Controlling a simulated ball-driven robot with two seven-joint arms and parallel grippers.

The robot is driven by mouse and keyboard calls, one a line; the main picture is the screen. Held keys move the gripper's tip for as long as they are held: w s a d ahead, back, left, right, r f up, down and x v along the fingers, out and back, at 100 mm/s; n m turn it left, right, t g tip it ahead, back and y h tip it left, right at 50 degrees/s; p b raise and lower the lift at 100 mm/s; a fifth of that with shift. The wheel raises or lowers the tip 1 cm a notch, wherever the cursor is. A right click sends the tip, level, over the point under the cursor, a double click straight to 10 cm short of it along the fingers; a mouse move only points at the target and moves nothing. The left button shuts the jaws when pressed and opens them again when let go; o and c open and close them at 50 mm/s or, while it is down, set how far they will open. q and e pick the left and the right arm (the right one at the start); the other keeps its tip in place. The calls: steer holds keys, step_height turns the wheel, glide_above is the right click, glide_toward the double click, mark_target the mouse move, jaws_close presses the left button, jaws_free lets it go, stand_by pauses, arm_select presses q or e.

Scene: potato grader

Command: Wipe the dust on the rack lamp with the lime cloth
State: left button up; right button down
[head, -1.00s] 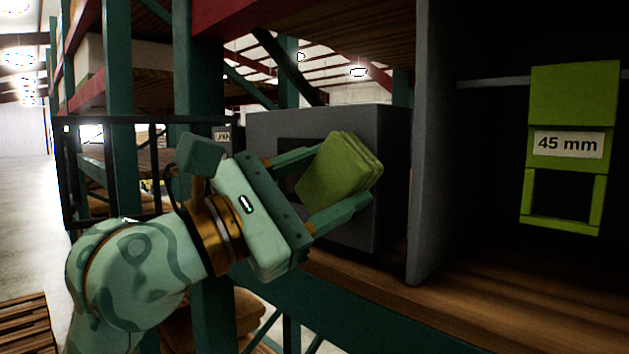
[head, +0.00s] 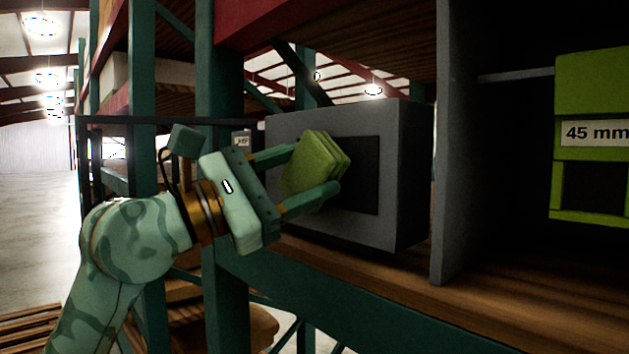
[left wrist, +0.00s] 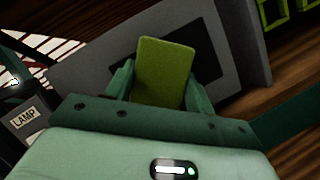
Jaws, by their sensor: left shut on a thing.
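The lime cloth (head: 312,170), a folded green pad, is held between the fingers of my left gripper (head: 309,172), which is shut on it. In the left wrist view the cloth (left wrist: 164,72) stands up between the fingers, in front of a grey box. A dark unit with a white label (head: 241,140) shows behind the gripper in the head view. In the left wrist view its label (left wrist: 25,118) reads LAMP, at the left edge. Most of this unit is hidden, and I cannot make out dust on it. My right gripper is not in view.
The grey box (head: 405,180) with a dark front panel stands on the wooden rack shelf (head: 375,272), close behind the cloth. A grey upright divider (head: 452,150) and a lime frame labelled 45 mm (head: 590,100) are to the right. A green rack post (head: 222,90) stands behind my arm.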

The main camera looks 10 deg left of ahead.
mark_target(282, 172)
arm_select(q)
steer(key=shift+w+a, duration=0.45)
steer(key=shift+a, duration=0.1)
steer(key=shift+w+a+b, duration=0.5)
steer(key=shift+w+a, duration=0.25)
steer(key=shift+a, duration=0.25)
steer(key=shift+s+d, duration=0.1)
steer(key=shift+d, duration=0.05)
steer(key=s+a+b, duration=0.2)
steer(key=s+a, duration=0.1)
steer(key=shift+s+f, duration=0.1)
steer(key=shift+s, duration=0.15)
steer(key=shift+s+a, duration=0.4)
steer(key=shift+s, duration=0.25)
steer(key=shift+b, duration=0.3)
